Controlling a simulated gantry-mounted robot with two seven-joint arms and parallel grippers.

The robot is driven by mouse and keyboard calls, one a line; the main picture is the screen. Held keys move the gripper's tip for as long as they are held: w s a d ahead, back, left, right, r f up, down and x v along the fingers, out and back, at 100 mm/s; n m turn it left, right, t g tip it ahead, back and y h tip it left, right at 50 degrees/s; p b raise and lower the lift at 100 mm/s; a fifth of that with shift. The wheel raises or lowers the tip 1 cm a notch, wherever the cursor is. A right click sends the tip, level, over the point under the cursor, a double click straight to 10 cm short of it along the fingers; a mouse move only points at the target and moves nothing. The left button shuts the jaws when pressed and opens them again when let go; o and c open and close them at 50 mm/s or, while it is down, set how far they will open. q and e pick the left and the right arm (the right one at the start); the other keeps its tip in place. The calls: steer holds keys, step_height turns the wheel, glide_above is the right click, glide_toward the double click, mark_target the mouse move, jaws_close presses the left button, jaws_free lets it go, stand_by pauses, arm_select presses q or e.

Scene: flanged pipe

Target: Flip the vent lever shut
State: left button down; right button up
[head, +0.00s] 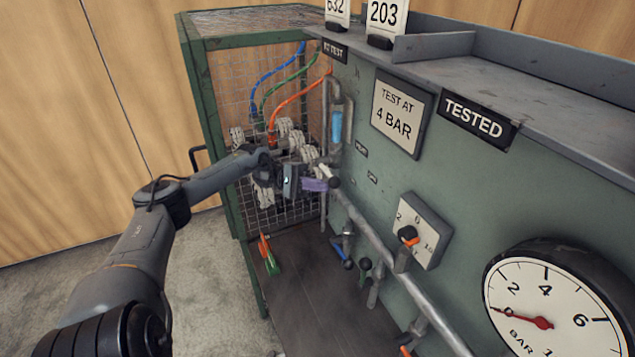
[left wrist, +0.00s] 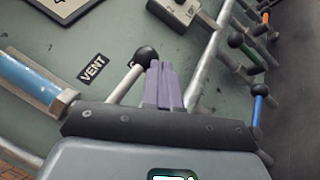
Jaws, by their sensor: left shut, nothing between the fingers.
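The vent lever (left wrist: 125,86) is a pale metal rod with a round black knob (left wrist: 146,56), next to the VENT label (left wrist: 92,69) in the left wrist view. In the head view a black knob (head: 333,182) shows at the pipework by my gripper. My left gripper (head: 318,185) has purple fingers, pressed together and empty. In the left wrist view the fingers (left wrist: 161,72) are right beside the knob, on its right. I cannot tell whether they touch it. The gripper body hides the lever's base. My right gripper is not in view.
Blue (head: 341,253) and green (head: 365,265) handled valves stand below the pipe (head: 375,240). A selector dial (head: 418,230) and large gauge (head: 550,310) are on the green panel. A wire cage (head: 225,85) with hoses is behind my gripper. The dark bench top (head: 310,310) has free room.

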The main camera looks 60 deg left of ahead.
arm_select(q)
steer(key=shift+d+r, duration=0.1)
steer(key=shift+r, duration=0.1)
stand_by(0.6)
step_height(320, 180, up, 8)
steer(key=d+p, duration=0.2)
steer(key=p, duration=0.4)
steer(key=p+x, duration=0.7)
steer(key=x, duration=0.3)
steer(key=shift+s+d+r+n+p, duration=0.2)
steer(key=shift+s+r+n+p, duration=0.15)
steer(key=shift+r, duration=0.1)
